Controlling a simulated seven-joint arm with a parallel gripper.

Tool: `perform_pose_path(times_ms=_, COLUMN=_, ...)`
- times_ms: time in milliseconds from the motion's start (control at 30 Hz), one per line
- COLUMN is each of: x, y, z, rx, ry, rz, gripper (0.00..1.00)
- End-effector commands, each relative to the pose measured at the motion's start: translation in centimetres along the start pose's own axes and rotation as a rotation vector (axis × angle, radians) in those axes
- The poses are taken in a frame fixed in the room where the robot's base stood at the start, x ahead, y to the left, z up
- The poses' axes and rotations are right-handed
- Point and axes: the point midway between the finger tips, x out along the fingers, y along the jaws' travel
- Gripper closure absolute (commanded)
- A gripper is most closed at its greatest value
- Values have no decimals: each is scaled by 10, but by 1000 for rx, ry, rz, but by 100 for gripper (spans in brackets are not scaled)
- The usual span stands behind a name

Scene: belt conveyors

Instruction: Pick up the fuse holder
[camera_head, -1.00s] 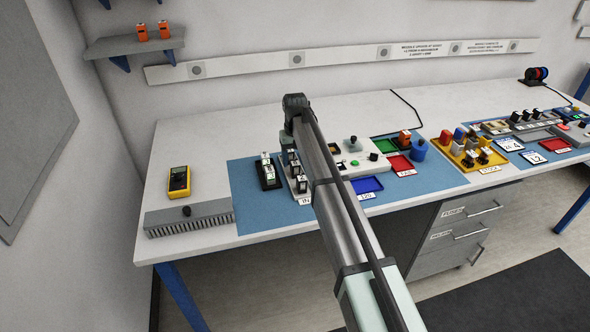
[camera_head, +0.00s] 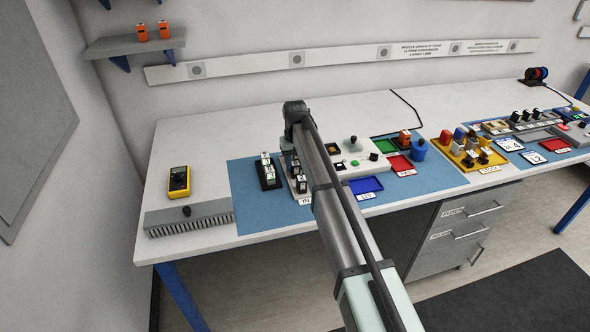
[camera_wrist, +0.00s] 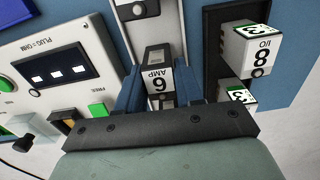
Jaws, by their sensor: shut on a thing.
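In the wrist view, a dark grey and white block marked "6 AMP" (camera_wrist: 158,72), which I take as the fuse holder, stands between the two blue fingers of my gripper (camera_wrist: 160,88). The fingers are shut on its sides. Its lower part is hidden by my gripper's body. In the head view my own arm hides the gripper tips and the held block. Dark blocks with white labels (camera_head: 301,184) stand beside the arm, in the tray marked "IN" (camera_head: 305,201).
A white control panel (camera_wrist: 45,75) lies on the left. A blue tray (camera_head: 366,185) and yellow stock tray (camera_head: 463,163) stand further right.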

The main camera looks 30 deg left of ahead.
Motion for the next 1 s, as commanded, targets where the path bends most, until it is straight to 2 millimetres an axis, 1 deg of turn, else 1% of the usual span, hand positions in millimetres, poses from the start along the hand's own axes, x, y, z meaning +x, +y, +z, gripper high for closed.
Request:
perform_pose_path(times_ms=233, x=-1, y=0, z=0, rx=0, ry=0, rz=0, gripper=94)
perform_pose_path(times_ms=367, x=-10, y=0, z=0, rx=0, ry=1, rz=0, gripper=94)
perform_pose_path(times_ms=467, x=-24, y=0, z=-1, rx=0, ry=3, rz=0, gripper=94)
perform_pose_path(times_ms=700, x=-67, y=0, z=-1, rx=0, ry=2, rz=0, gripper=94)
perform_pose_path(times_ms=800, x=-81, y=0, z=-1, rx=0, ry=2, rz=0, gripper=94)
perform_pose_path(times_ms=900, x=-92, y=0, z=-1, rx=0, ry=1, rz=0, gripper=94)
perform_pose_path(times_ms=1000, x=-97, y=0, z=0, rx=0, ry=0, rz=0, gripper=94)
